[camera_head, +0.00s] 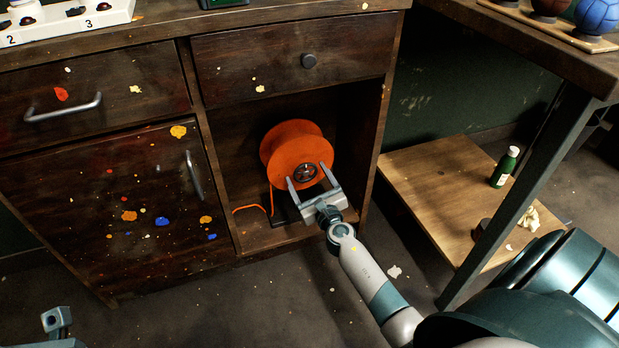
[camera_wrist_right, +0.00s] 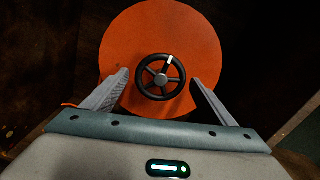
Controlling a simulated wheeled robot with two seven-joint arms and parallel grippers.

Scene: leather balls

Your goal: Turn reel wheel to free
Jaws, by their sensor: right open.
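An orange reel (camera_head: 284,148) stands in the open compartment of the wooden cabinet. In the right wrist view the reel's round face (camera_wrist_right: 160,30) carries a small black spoked wheel (camera_wrist_right: 161,77) with a white mark at its top, slightly right. My right gripper (camera_head: 309,176) is open in front of the reel, its fingers on either side of the wheel. In the right wrist view the fingers are apart, with gaps between them and the wheel; contact with the reel face cannot be told. Part of my left gripper (camera_head: 57,320) shows at the lower left, its jaws unclear.
An orange cord (camera_head: 250,208) trails from the reel onto the compartment floor. A drawer (camera_head: 290,65) is above and a paint-spotted door (camera_head: 110,205) is left. A low wooden shelf (camera_head: 425,190) at right holds a green bottle (camera_head: 503,168). A table leg (camera_head: 520,205) stands near my right arm.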

